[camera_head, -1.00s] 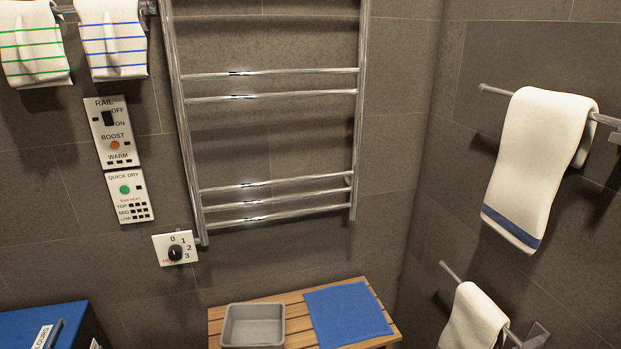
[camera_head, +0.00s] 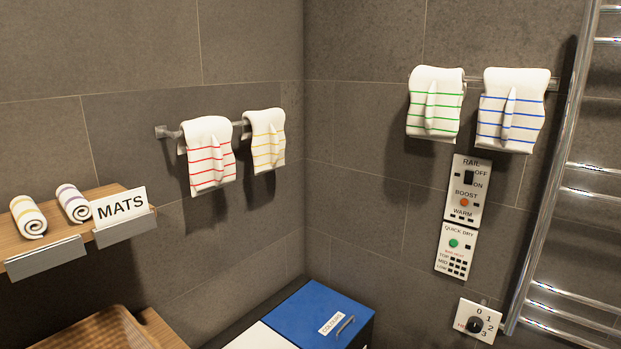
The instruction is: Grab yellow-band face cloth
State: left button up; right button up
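The yellow-band face cloth (camera_head: 267,140) is white with thin yellow stripes. It hangs folded over a short metal rail on the left wall, near the room's corner. The red-striped cloth (camera_head: 209,157) hangs beside it on the same rail, to its left. A rolled cloth with yellowish stripes (camera_head: 28,217) also lies on the wooden shelf at the far left. Neither of my grippers shows in the head view.
A green-striped cloth (camera_head: 435,104) and a blue-striped cloth (camera_head: 512,110) hang on the other wall, above control panels (camera_head: 457,244). A towel ladder (camera_head: 553,170) is right.

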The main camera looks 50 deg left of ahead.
aim_at(31, 223)
jog(key=l+u, duration=0.3)
jog(key=l, duration=0.45)
jog(key=u, duration=2)
jog(key=i+j+u, duration=0.15)
jog(key=u, duration=0.25)
jog(key=i+u, duration=0.4)
jog(key=k, duration=0.2)
